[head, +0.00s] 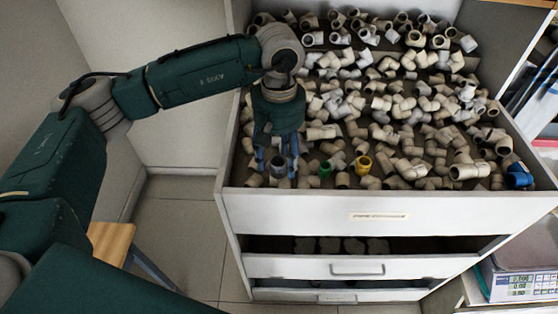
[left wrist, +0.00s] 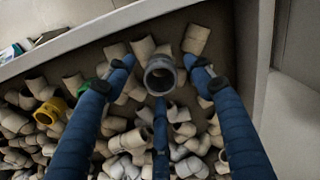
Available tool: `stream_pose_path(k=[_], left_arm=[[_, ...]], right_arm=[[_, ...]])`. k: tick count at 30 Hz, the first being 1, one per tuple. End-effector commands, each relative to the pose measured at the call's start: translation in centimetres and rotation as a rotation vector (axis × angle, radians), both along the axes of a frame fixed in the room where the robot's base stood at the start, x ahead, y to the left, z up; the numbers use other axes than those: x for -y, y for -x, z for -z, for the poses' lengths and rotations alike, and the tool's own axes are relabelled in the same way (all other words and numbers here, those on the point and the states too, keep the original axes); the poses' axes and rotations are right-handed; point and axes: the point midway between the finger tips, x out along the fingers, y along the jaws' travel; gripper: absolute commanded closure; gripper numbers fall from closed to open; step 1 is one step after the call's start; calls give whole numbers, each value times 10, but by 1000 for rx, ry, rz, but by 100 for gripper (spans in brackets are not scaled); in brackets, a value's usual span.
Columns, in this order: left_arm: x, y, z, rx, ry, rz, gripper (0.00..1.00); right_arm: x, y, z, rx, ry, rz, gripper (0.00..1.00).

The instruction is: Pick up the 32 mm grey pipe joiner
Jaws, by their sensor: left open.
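The grey pipe joiner (head: 278,167) is a short, dark grey ring-shaped piece near the front left corner of the open top drawer. In the left wrist view the grey pipe joiner (left wrist: 160,75) shows its open round end, among beige fittings. My left gripper (head: 277,172) points down over it, with blue fingers spread. In the left wrist view the fingers of the left gripper (left wrist: 158,80) are apart, on both sides of the joiner and below it in the picture. I cannot tell whether any finger touches it. My right gripper is not in view.
The drawer (head: 300,205) is full of beige and white fittings. A green fitting (head: 325,169), a yellow one (head: 363,164) and a blue one (head: 519,175) lie along its front. The drawer's front and left walls are close to the gripper. A scale (head: 515,284) stands at lower right.

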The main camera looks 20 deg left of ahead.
Motion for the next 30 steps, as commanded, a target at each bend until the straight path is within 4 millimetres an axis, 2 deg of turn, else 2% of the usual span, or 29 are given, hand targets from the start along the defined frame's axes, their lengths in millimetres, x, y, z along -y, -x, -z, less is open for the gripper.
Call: stream_pose_path(k=[1, 6, 12, 14, 18, 19, 30], left_arm=[[0, 1, 5, -4, 1, -1, 47], [0, 0, 20, 0, 4, -1, 47], [0, 0, 21, 1, 4, -1, 47], [0, 0, 21, 1, 4, -1, 57], [0, 0, 21, 1, 4, -1, 85], [0, 0, 21, 1, 4, -1, 87], [0, 0, 20, 2, 5, 0, 88]], right_arm=[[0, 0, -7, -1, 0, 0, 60], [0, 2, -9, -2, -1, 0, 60], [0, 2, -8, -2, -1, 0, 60], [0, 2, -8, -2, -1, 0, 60], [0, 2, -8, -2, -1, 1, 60], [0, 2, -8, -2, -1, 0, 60], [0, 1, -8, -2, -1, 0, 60]])
